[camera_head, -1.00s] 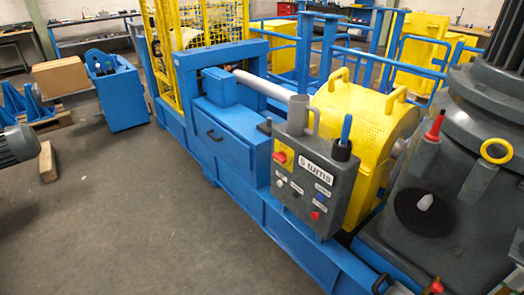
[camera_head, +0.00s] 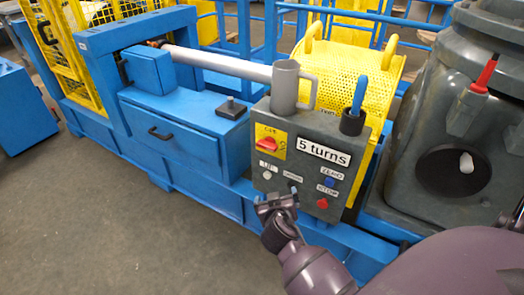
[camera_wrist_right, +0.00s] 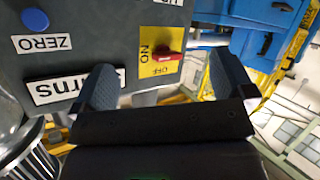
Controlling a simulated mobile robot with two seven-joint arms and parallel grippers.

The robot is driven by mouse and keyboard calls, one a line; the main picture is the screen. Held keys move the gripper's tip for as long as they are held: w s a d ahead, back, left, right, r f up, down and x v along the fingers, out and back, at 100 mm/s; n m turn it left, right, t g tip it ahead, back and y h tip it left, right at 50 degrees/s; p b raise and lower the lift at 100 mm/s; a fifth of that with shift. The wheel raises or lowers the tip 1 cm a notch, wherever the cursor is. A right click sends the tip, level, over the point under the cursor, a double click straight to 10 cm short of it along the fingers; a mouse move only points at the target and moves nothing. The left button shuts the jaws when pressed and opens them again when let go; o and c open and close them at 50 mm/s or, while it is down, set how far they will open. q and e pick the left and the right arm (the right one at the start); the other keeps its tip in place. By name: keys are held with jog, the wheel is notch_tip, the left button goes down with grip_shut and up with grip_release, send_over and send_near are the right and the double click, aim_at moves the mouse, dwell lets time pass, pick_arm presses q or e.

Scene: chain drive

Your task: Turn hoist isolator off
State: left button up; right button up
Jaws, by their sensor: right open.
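The hoist isolator is a red handle (camera_head: 268,142) on a yellow plate (camera_head: 272,150) at the upper left of the grey control box (camera_head: 315,140). The plate has OFF above the handle and ON at its right; the handle lies roughly level, in line with ON. My right gripper (camera_head: 277,199) is open and empty, below the isolator in front of the box's lower edge. In the right wrist view, the red handle (camera_wrist_right: 168,55) shows beyond and between the spread fingers (camera_wrist_right: 166,88), apart from them. My left gripper is not in view.
The box carries a blue ZERO button (camera_head: 329,182), a red STOP button (camera_head: 322,203), a white button (camera_head: 269,175) and a "5 turns" label (camera_head: 323,152). A grey mug (camera_head: 286,88) and a blue-handled tool (camera_head: 358,98) stand at its top. Open floor lies front left.

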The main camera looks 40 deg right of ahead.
jog(key=w+m+g+h+b, duration=0.1)
jog(key=w+m+h+b, duration=0.25)
jog(key=w, duration=0.35)
jog(key=m+g+h+b, duration=0.3)
jog(key=m+h, duration=0.2)
jog(key=m, duration=0.1)
send_near(265, 148)
jog(key=d, duration=0.1)
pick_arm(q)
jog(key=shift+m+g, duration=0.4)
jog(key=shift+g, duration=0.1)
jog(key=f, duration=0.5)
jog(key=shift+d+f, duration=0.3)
pick_arm(e)
jog(key=x, duration=1)
jog(key=shift+w, duration=0.25)
jog(key=shift+c, duration=0.5)
jog(key=c, duration=0.8)
